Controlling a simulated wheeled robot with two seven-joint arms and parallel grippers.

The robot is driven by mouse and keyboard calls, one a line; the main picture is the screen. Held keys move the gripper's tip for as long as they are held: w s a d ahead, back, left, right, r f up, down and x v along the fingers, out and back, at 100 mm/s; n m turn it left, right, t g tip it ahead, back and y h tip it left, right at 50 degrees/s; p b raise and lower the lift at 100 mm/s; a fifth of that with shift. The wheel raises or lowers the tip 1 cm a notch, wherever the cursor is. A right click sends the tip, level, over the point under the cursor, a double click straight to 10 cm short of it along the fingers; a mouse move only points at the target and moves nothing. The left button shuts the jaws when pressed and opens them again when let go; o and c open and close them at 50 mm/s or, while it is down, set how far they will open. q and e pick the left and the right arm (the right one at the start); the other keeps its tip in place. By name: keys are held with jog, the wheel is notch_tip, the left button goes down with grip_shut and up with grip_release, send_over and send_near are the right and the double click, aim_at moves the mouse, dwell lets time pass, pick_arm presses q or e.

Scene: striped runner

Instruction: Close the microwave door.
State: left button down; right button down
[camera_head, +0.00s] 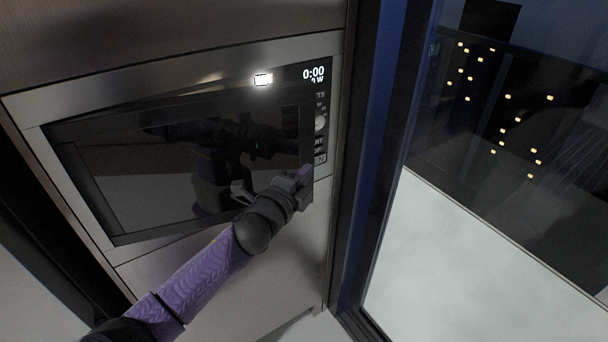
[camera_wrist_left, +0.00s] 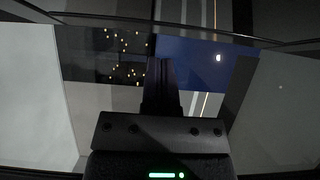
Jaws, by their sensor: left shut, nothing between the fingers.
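The microwave (camera_head: 185,68) is built into a metal-framed cabinet, with a dark glossy door (camera_head: 130,185). The door sits at a slight angle to the frame, with a wedge-shaped gap along its top edge, so it looks slightly ajar. My left gripper (camera_head: 300,176) is shut and empty at the lower right corner of the door, beside the control panel (camera_head: 320,122). I cannot tell whether it touches the door. The wrist view shows its closed fingers (camera_wrist_left: 165,85) pointing ahead. My right gripper is out of view.
A dark window frame (camera_head: 372,160) stands close to the right of the microwave, with glass and a night view beyond. Metal cabinet panels (camera_head: 250,280) lie above and below the microwave. The arm's reflection shows in the door.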

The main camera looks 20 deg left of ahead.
pick_arm(q)
jog(key=w+a+n+y+b, duration=0.4)
jog(key=w+a+y+b, duration=0.3)
jog(key=w+b, duration=0.1)
jog(key=shift+w+a+n, duration=0.4)
jog(key=shift+w, duration=0.4)
jog(key=shift+r, duration=0.1)
jog(key=shift+s, duration=0.1)
